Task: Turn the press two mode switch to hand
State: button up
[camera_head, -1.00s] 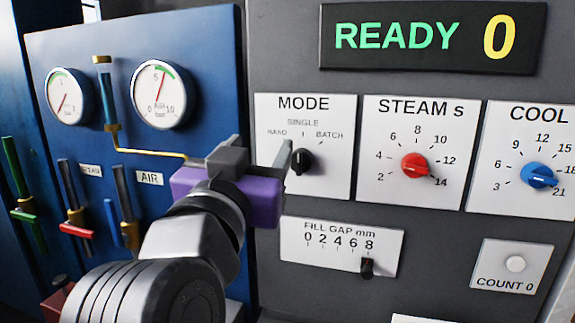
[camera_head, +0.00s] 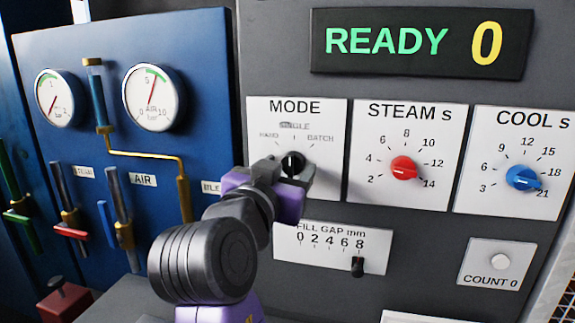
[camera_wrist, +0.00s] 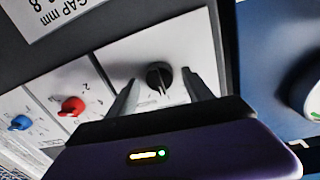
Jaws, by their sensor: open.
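The mode switch (camera_head: 293,164) is a black knob on a white plate marked MODE, with HAND, SINGLE and BATCH around it. Its pale pointer line looks near upright, toward SINGLE. My gripper (camera_head: 285,172) is in front of the plate's lower part and partly covers it. In the wrist view the black knob (camera_wrist: 159,75) shows between the two grey fingers of my open gripper (camera_wrist: 163,85). The fingers stand on either side of the knob with gaps, and contact does not show.
To the right are the red STEAM knob (camera_head: 404,167) and the blue COOL knob (camera_head: 523,177). The fill gap slider (camera_head: 358,267) sits below the mode plate. The blue panel (camera_head: 215,80) with gauges and valve levers is at left. The display (camera_head: 420,42) reads READY 0.

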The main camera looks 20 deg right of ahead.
grip_shut()
dwell(0.3)
jog(key=shift+d+n, duration=0.1)
jog(key=shift+n, duration=0.3)
jog(key=n+p, duration=0.2)
jog(key=n, duration=0.2)
jog(key=shift+r+p, duration=0.1)
jog(key=shift+p, duration=0.25)
jog(key=shift+n+t+p, duration=0.3)
jog(key=shift+n+p, duration=0.8)
jog(key=shift+n, duration=1.1)
grip_release()
